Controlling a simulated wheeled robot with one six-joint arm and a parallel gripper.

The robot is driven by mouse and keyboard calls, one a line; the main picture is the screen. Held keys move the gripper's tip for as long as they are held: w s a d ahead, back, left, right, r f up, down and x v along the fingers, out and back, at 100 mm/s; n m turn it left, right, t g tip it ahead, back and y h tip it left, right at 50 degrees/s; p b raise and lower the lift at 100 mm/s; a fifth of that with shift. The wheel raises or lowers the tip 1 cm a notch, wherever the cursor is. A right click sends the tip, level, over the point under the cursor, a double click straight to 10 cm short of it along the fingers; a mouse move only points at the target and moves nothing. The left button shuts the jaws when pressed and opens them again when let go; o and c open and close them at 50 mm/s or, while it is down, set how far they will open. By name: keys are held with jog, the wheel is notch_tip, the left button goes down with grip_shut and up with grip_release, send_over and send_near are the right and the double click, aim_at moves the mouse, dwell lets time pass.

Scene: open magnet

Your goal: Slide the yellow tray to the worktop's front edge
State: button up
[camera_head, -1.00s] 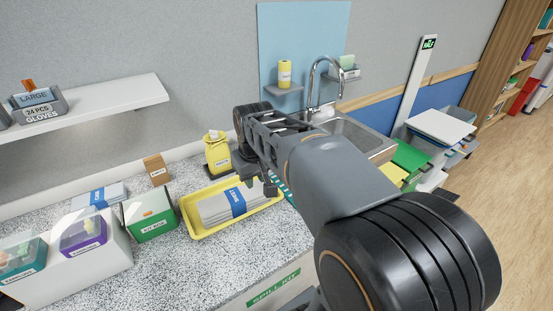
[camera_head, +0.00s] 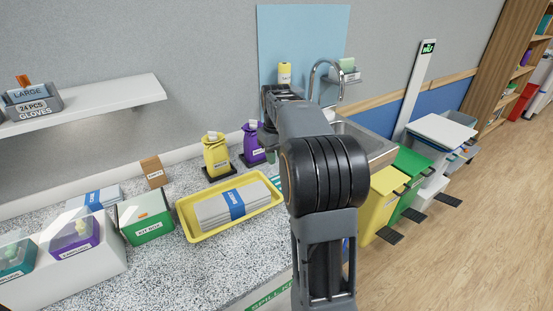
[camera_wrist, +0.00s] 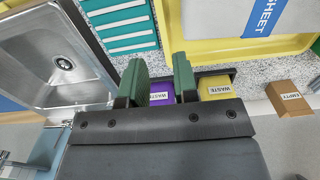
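The yellow tray (camera_head: 243,221) lies flat on the speckled worktop in the head view, holding grey folded sheets with a blue band (camera_head: 236,203). Its front rim lies a little back from the worktop's front edge. In the wrist view part of the tray (camera_wrist: 203,47) shows at the top right. My gripper (camera_wrist: 160,78) has its two green fingertips apart with nothing between them, and it is clear of the tray. In the head view my gripper is mostly hidden behind my arm, near the sink.
Worktop in front of the tray is bare.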

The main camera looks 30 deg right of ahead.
aim_at(276, 190)
notch_tip(276, 190, down, 14)
jog(key=shift+r, duration=0.1)
dwell(0.5)
grip_shut()
dwell(0.3)
